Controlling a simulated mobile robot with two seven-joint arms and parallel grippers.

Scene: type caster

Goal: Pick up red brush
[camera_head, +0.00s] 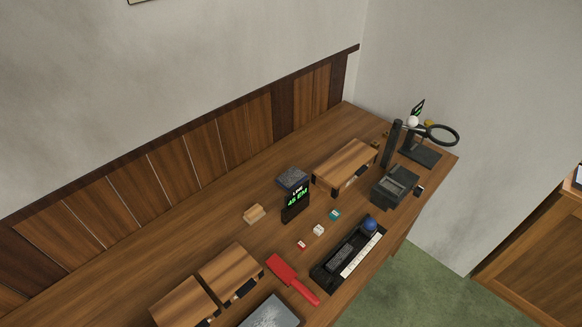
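The red brush (292,279) lies flat on the wooden table (130,262), near the front edge in the lower middle of the head view. Its wide end points up and left, and its narrow handle points down and right. Nothing covers it. Neither of my grippers shows in this view.
A black tray (322,281) with a blue ball (369,224) stands right of the brush. Wooden boxes (229,271) are to its left, and a grey slab (270,313) is just below. Small cubes (319,230) lie behind it. A magnifier stand (420,153) is at the far right end.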

